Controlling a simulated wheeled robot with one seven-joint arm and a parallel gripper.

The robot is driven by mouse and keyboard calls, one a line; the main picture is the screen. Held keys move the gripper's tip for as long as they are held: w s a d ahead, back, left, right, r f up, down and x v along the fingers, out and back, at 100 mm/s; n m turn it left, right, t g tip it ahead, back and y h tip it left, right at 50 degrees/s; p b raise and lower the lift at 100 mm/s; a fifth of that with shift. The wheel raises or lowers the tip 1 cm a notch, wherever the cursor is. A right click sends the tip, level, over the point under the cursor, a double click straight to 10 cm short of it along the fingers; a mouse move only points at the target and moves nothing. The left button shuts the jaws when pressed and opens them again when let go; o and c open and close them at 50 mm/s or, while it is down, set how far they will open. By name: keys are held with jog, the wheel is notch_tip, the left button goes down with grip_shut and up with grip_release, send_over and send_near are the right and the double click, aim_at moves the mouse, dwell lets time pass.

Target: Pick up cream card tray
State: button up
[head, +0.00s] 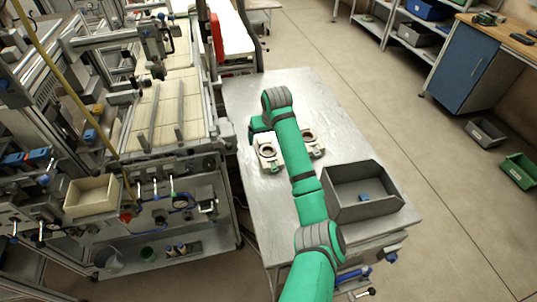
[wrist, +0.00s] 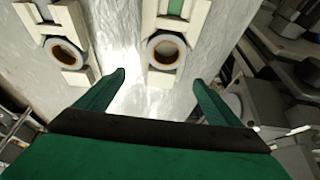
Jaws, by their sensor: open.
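Two cream card trays lie on the metal table, each with a ring-shaped tape reel and a green piece. In the head view one tray (head: 264,164) is left of my arm and the other tray (head: 318,152) is right of it, partly hidden. In the wrist view one tray (wrist: 195,22) is ahead of my gripper (wrist: 159,77), its reel (wrist: 166,52) between the lines of the two fingers. The other tray (wrist: 30,24) is outside the left finger. My gripper is open and empty, apart from both trays. Its fingers are hidden in the head view.
A dark grey bin (head: 378,204) with a small blue item (head: 364,198) stands on the table right of my arm. The table (head: 245,100) is bare at its far left. A machine with a cream bin (head: 91,196) stands left of the table.

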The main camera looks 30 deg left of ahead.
aim_at(265, 143)
jog(key=shift+s+x, duration=0.15)
jog(key=shift+x, duration=0.95)
jog(key=shift+s+x, duration=0.15)
jog(key=shift+x, duration=1)
jog(key=shift+f, duration=0.1)
jog(key=c, duration=1.3)
